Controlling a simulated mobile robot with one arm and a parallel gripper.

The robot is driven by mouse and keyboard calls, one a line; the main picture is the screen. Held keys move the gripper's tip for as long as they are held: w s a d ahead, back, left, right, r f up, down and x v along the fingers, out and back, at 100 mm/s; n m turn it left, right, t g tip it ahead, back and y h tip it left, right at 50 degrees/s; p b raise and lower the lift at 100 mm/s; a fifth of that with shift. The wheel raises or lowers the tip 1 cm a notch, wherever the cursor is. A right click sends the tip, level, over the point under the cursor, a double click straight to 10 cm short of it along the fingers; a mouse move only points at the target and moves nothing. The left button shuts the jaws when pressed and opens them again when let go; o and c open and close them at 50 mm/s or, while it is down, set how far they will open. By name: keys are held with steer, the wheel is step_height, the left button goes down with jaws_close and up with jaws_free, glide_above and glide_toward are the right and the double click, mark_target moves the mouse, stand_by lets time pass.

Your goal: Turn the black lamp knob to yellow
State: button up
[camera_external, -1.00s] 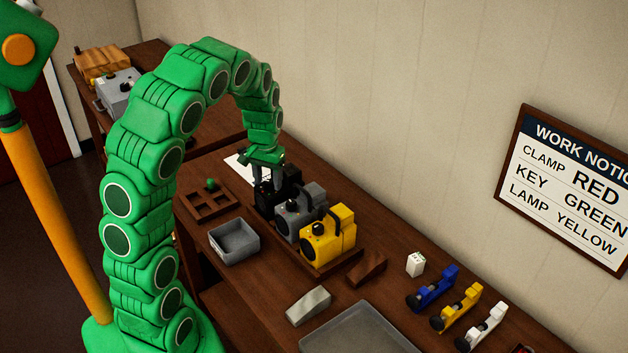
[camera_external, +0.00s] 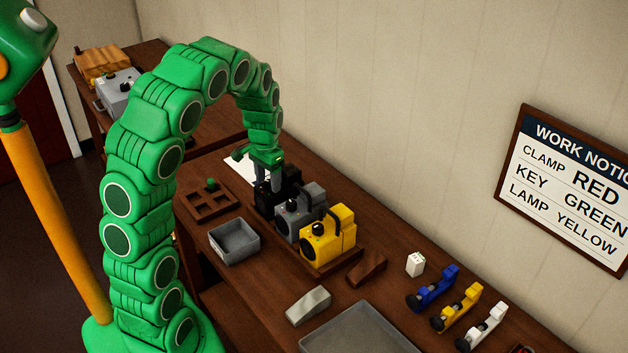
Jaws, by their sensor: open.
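The black lamp (camera_external: 291,187) stands at the far left end of a row of three lamps on the dark wooden bench. My gripper (camera_external: 268,190) points down over its front and top, with the jaws open. The black lamp's knob is hidden behind or between the fingers, and I cannot tell whether they touch it. The work notice (camera_external: 570,190) on the wall reads "LAMP YELLOW".
A grey lamp (camera_external: 291,220) and a yellow lamp (camera_external: 342,229) stand close to the right of the black one. A grey bin (camera_external: 235,248) and a wooden compartment tray (camera_external: 205,210) lie in front. Several clamps (camera_external: 462,306) lie at right.

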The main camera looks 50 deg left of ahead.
mark_target(268, 181)
steer(key=m, duration=0.3)
steer(key=shift+m, duration=0.3)
steer(key=shift+r, duration=0.25)
step_height(268, 181, up, 6)
steer(key=shift+r, duration=0.6)
steer(key=shift+s+d+r, duration=0.1)
steer(key=shift+d+r, duration=0.1)
steer(key=s+d+r+n+g, duration=0.1)
steer(key=s+d+r, duration=0.1)
steer(key=s+d, duration=1.8)
steer(key=shift+s+d+r, duration=0.15)
steer(key=shift+s+r, duration=0.2)
steer(key=shift+s, duration=0.55)
